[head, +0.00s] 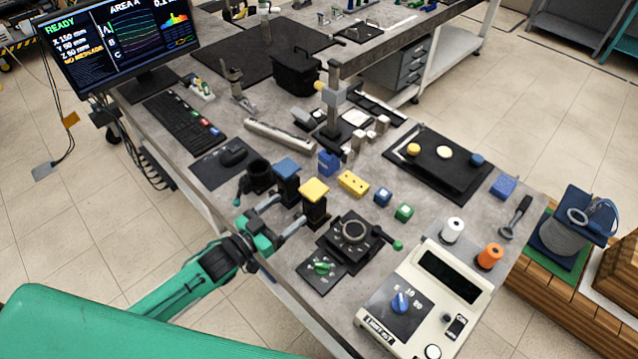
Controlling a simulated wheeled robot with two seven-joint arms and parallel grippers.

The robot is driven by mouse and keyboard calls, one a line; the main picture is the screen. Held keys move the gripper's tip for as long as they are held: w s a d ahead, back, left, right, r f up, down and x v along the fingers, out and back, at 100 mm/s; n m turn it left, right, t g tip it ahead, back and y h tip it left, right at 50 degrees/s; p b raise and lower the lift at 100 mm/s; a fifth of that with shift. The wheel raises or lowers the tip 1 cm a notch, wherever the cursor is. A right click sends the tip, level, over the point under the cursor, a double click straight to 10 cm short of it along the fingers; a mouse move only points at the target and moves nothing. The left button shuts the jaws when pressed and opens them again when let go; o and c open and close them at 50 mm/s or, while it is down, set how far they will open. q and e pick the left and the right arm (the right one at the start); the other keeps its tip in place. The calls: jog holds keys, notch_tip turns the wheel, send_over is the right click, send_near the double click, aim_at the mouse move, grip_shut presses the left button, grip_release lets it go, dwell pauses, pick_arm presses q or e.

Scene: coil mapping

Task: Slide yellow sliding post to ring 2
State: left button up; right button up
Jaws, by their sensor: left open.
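A black post with a yellow square top (314,189) stands near the front left edge of the table. A similar post with a blue top (287,168) stands behind it to the left. My left gripper (283,213) is open at the table edge, with its two pale fingers pointing towards these posts. One finger ends near the base of the blue-topped post, the other near the base of the yellow-topped post. I see nothing held between them. Ring marks and their numbers are too small or hidden to make out. My right gripper is out of view.
A black dial unit (352,231) with a green-tipped lever stands right of the yellow-topped post. A cream meter (428,298) fills the front right.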

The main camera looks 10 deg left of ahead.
aim_at(319, 185)
pick_arm(q)
jog(key=p+x, duration=0.3)
jog(key=x, duration=0.8)
jog(key=shift+w+d+r, duration=0.1)
jog(key=shift+w, duration=0.05)
jog(key=shift+w+d, duration=0.3)
jog(key=shift+w, duration=0.1)
jog(key=c, duration=1.4)
jog(key=shift+r+p, duration=0.85)
jog(key=shift+r, duration=0.15)
jog(key=o, duration=1.4)
jog(key=shift+f, duration=0.1)
